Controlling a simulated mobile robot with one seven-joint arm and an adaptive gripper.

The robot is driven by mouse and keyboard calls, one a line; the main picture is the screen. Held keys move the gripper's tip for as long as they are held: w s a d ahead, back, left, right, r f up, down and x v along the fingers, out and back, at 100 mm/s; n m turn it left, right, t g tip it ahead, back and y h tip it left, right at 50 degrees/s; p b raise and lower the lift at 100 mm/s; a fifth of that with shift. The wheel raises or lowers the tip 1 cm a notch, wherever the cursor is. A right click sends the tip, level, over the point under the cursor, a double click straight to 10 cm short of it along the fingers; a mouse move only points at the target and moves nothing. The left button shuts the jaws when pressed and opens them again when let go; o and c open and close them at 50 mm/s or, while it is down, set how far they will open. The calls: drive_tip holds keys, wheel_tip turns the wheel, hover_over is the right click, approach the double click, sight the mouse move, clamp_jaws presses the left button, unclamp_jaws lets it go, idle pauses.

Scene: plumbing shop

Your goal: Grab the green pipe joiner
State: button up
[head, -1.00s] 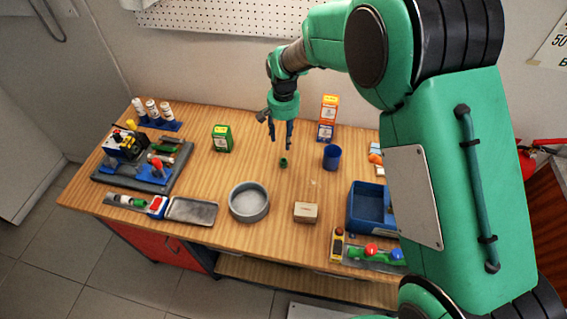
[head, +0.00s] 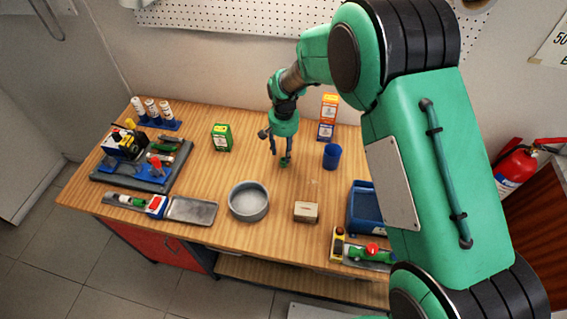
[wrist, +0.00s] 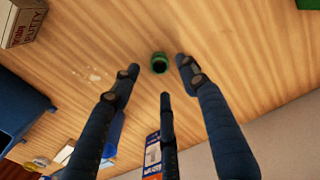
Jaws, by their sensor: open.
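The green pipe joiner (wrist: 159,63) is a short green ring lying on the bare wooden workbench. It shows clearly in the wrist view, just beyond and between my fingertips. In the head view the joiner (head: 284,162) is a small green spot at the tips of my fingers, partly hidden by them. My gripper (head: 281,158) points down above the bench. In the wrist view my gripper (wrist: 158,75) has its fingers spread apart with nothing between them. I cannot tell the exact height of the fingertips above the joiner.
A blue cup (head: 332,156) stands close to the right. Boxes (head: 328,117) stand behind it. A round grey dish (head: 248,201), a small putty box (head: 306,212) and a blue bin (head: 365,207) are nearer the front. A green box (head: 222,138) stands to the left, with clear wood between.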

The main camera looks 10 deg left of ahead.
sight(284, 159)
drive_tip(key=shift+f, duration=0.25)
drive_tip(key=shift+f+b, duration=0.35)
drive_tip(key=shift+f, duration=2.25)
drive_tip(key=c, duration=0.8)
